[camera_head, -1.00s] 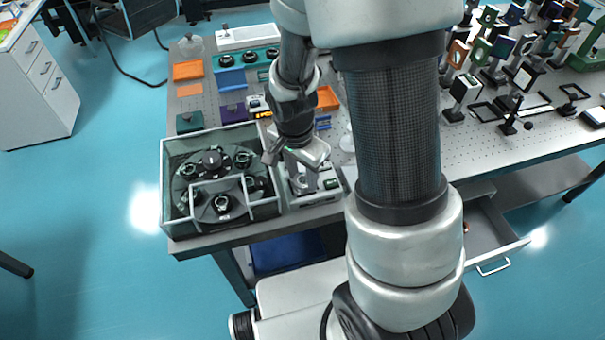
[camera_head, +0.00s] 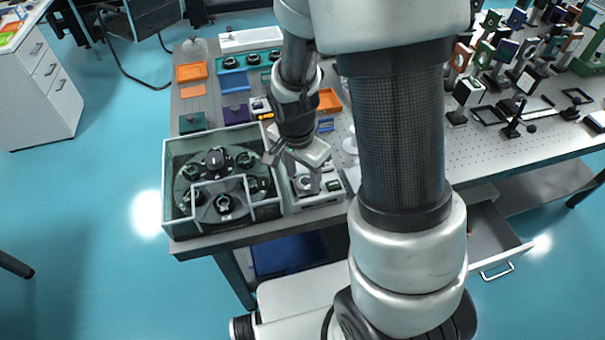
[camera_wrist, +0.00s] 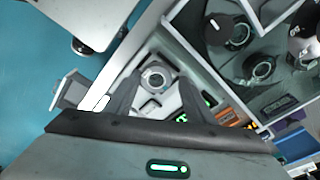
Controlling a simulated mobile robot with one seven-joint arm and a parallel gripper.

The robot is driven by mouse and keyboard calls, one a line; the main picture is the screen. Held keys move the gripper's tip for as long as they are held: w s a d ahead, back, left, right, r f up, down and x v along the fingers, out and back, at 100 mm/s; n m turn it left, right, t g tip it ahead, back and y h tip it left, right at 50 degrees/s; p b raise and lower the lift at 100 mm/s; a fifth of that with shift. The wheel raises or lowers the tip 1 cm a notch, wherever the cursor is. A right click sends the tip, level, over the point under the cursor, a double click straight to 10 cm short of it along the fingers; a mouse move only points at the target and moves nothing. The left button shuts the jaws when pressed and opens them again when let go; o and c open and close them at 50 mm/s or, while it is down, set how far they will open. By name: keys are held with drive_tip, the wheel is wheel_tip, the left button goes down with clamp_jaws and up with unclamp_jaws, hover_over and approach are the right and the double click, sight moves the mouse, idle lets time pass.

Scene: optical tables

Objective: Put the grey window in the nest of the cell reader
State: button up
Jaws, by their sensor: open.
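The cell reader (camera_head: 322,200) is a light box at the table's front edge, right beside the walled bin. A round ringed seat, which looks like its nest (camera_wrist: 156,76), shows in the wrist view between my fingers. It has a pale grey middle; I cannot tell whether the grey window lies in it. My gripper (camera_head: 288,160) is above the reader, pointing down, with its fingers apart. In the wrist view its two dark fingers (camera_wrist: 157,98) stand either side of the seat, with nothing clearly held between them. I cannot make out the grey window elsewhere.
A walled bin (camera_head: 167,185) with dark round carousels stands left of the reader. Coloured trays, including an orange one (camera_head: 191,71) and a dark green one (camera_head: 192,122), lie behind it. Many optic mounts crowd the far right. A drawer (camera_head: 497,245) stands open below the table.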

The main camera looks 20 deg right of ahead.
wheel_tip(320, 180, up, 12)
drive_tip(key=s+p, duration=0.1)
drive_tip(key=p, duration=0.1)
wheel_tip(320, 180, up, 10)
drive_tip(key=f+n+t+y, duration=0.1)
drive_tip(key=n+t, duration=0.1)
drive_tip(key=n, duration=0.3)
hover_over(301, 186)
drive_tip(key=s, duration=0.4)
drive_tip(key=s+d+r+n+t, duration=0.1)
drive_tip(key=s+r+n+t, duration=0.1)
drive_tip(key=s+r+n, duration=0.4)
drive_tip(key=shift+s+d+r, duration=0.2)
drive_tip(key=shift+s+r, duration=0.15)
drive_tip(key=shift+c, duration=0.2)
